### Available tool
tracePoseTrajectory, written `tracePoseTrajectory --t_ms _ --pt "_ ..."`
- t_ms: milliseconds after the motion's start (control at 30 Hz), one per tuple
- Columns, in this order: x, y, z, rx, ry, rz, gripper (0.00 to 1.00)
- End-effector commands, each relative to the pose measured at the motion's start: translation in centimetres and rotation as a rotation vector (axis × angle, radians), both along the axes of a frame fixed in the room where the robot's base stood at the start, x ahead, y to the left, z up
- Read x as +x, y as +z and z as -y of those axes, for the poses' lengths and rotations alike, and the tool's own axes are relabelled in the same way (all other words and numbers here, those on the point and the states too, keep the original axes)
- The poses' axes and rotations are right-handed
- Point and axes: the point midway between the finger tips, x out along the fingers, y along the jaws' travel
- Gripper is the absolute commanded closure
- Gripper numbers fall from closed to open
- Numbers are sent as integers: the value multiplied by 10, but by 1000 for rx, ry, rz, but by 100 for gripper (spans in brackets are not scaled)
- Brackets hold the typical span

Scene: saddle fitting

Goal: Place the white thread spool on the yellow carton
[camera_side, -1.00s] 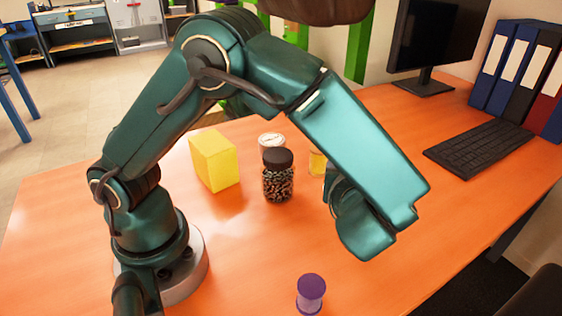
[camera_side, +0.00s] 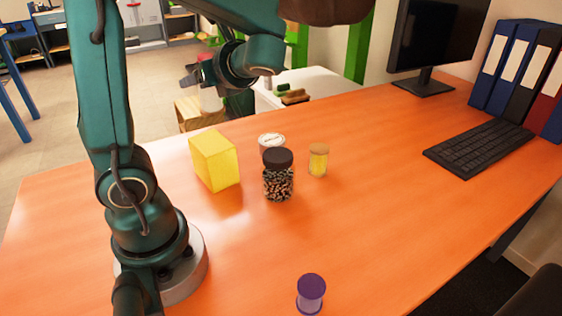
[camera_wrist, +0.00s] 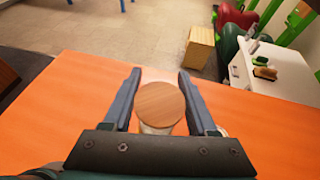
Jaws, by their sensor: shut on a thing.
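The white thread spool (camera_wrist: 160,105) is between my gripper's (camera_wrist: 160,76) two fingers in the wrist view, its round wooden end facing the camera and a little pale body showing below. In the side view my gripper (camera_side: 203,80) is shut on the spool, high behind the yellow carton (camera_side: 213,161); the spool's pale body (camera_side: 211,99) shows faintly below the fingers. The carton stands on the orange desk with its top bare. It does not show in the wrist view.
Keyboard (camera_side: 478,146), monitor (camera_side: 440,35) and binders (camera_side: 520,75) are at right. The desk's middle right is clear.

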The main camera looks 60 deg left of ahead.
Motion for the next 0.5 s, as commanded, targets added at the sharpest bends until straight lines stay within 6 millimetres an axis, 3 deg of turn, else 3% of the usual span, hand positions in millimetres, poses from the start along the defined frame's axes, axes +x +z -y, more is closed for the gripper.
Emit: tracePoseTrajectory --t_ms 33,200,333,500 --pt "-21 5 -11 0 80 6 97" --pt "-79 15 -29 0 295 4 97" --pt "-111 21 -34 0 414 2 97" --pt "-131 25 -36 -1 498 0 97"
